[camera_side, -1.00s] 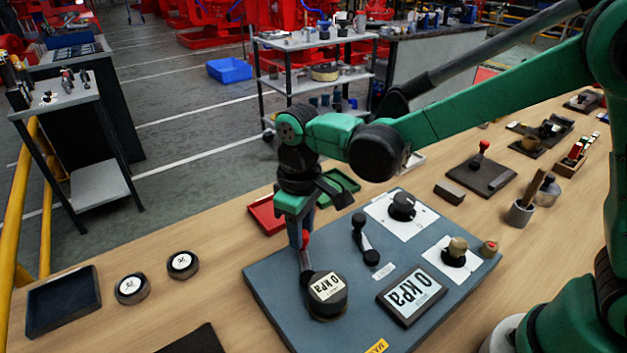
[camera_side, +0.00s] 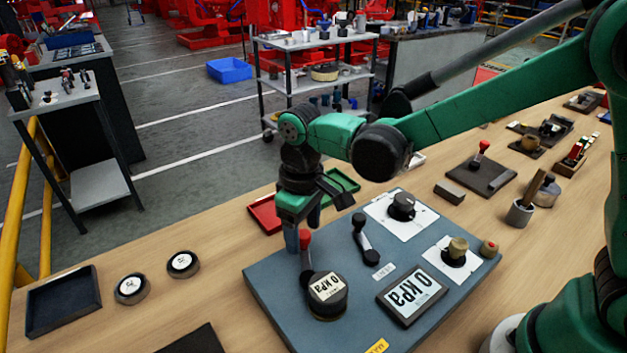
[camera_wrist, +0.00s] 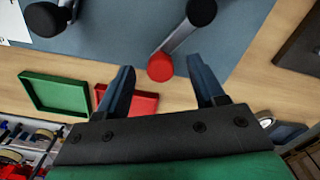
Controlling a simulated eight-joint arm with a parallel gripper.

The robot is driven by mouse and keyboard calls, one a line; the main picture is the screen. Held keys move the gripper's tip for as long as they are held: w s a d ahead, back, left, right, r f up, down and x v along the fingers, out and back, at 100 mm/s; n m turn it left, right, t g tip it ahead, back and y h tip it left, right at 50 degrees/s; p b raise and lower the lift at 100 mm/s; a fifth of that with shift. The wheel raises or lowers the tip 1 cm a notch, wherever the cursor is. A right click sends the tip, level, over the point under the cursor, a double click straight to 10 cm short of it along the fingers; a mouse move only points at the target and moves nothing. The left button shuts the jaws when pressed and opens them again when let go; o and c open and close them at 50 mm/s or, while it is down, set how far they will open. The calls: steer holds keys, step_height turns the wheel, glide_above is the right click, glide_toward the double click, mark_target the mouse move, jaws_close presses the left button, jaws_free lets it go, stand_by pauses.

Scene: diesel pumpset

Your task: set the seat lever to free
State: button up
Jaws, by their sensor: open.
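The blue-grey panel (camera_side: 265,285) carries two levers. My gripper (camera_side: 303,230) is open at the red knob. In the wrist view, the red knob (camera_wrist: 160,67) lies between the two fingertips, with a gap on both sides. The fingers do not visibly touch it.
The panel also holds a pressure display (camera_side: 411,295) reading 0 kPa, a black dial (camera_side: 402,205) and a brass knob (camera_side: 456,252). Red (camera_side: 264,215) and green (camera_side: 343,184) trays lie behind the panel. The table left of the panel has free room.

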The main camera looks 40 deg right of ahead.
mark_target(303, 233)
steer(key=shift+r, duration=2.8)
steer(key=shift+d+r, duration=0.1)
steer(key=shift+d, duration=0.1)
steer(key=s+d+r+m+t, duration=0.2)
steer(key=s+d+m+t, duration=0.2)
steer(key=s+d+t, duration=0.3)
steer(key=d, duration=0.4)
steer(key=shift+d+m, duration=0.25)
steer(key=shift+m, duration=0.05)
